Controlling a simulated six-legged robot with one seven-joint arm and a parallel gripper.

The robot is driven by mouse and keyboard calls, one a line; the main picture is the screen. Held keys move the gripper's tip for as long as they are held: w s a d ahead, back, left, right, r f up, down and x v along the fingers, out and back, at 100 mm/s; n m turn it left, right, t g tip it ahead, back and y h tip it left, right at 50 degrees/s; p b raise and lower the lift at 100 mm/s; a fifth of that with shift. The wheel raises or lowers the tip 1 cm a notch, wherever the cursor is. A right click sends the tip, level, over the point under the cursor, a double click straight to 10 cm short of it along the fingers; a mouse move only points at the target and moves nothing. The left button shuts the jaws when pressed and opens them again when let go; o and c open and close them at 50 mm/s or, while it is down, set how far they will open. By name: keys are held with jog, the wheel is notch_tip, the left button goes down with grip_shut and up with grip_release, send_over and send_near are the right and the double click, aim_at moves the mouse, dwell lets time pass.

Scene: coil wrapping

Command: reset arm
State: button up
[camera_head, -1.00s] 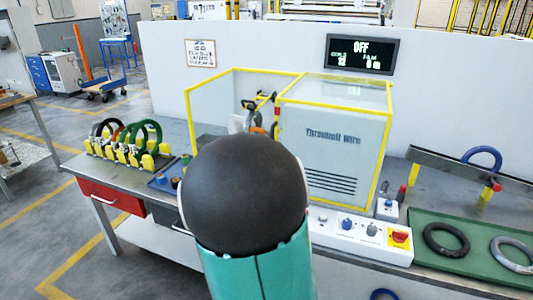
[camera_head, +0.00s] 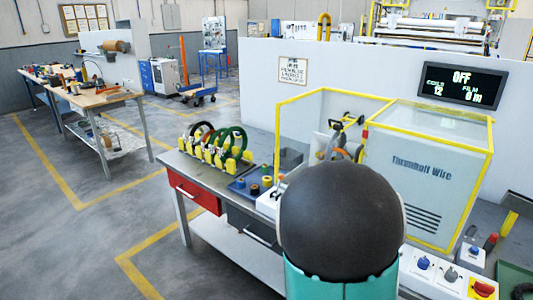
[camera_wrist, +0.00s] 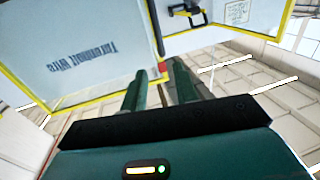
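My arm shows in the head view as a large black rounded joint above a teal link, in front of the bench and hiding part of it. My gripper (camera_wrist: 160,88) is out of sight in the head view. In the wrist view its two dark green fingers stand apart with a gap between them, and nothing is clearly held. The wrapping machine (camera_head: 425,180), marked "Thronhoff Wire", has yellow edges and shows upside down in the wrist view (camera_wrist: 75,60), beyond the fingers.
A rack with several coils (camera_head: 215,150) stands on the bench (camera_head: 190,165), left of the machine. A control box (camera_head: 440,275) is at the lower right. The display (camera_head: 463,83) reads OFF. Another workbench (camera_head: 105,98) stands far left. Open floor (camera_head: 70,240) lies left.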

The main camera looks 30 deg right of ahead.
jog(key=w+a+n+t+y, duration=0.15)
jog(key=a+n+y, duration=0.45)
jog(key=a+y, duration=1.45)
jog(key=s+a+f+n+g+h, duration=0.1)
jog(key=s+a+n+g+h, duration=0.4)
jog(key=s+a, duration=1.3)
jog(key=a, duration=0.4)
jog(key=shift+s+f+n, duration=0.2)
jog(key=shift+n, duration=0.2)
jog(key=shift+d+g, duration=0.25)
